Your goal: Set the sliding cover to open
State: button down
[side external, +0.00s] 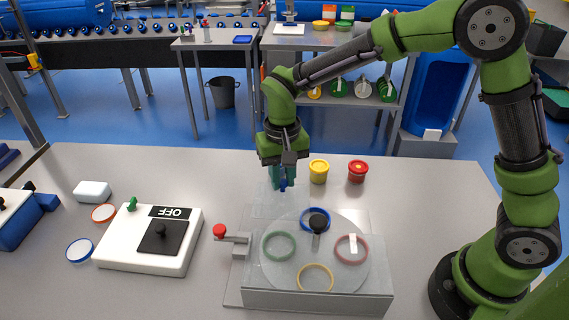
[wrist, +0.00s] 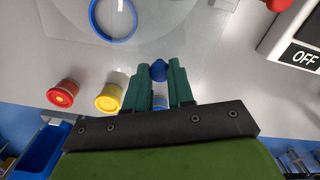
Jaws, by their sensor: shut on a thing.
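A grey fixture (side external: 318,303) with a round disc holding several coloured rings stands on the table. A clear sheet (side external: 262,203), which looks like the sliding cover, shows at its back left edge; its outline is faint, so I cannot tell how far it covers the disc. My gripper (side external: 283,182) points down at the back of the fixture, shut on a blue knob (wrist: 158,70). In the wrist view the knob shows between the two green fingertips (wrist: 160,76). The knob's base is partly hidden by the fingers.
A yellow tub (side external: 318,173) and a red tub (side external: 357,172) stand just right of my gripper. A red-knobbed lever (side external: 221,231) sits left of the fixture. A white box (side external: 140,255) with an OFF label is further left. The table behind is mostly clear.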

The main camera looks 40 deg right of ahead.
aim_at(258, 189)
jog(key=w+a, duration=0.4)
jog(key=shift+r, duration=0.1)
jog(key=c, duration=1)
grip_release()
jog(key=shift+o, duration=0.2)
jog(key=shift+s, duration=0.1)
notch_tip(258, 189, up, 17)
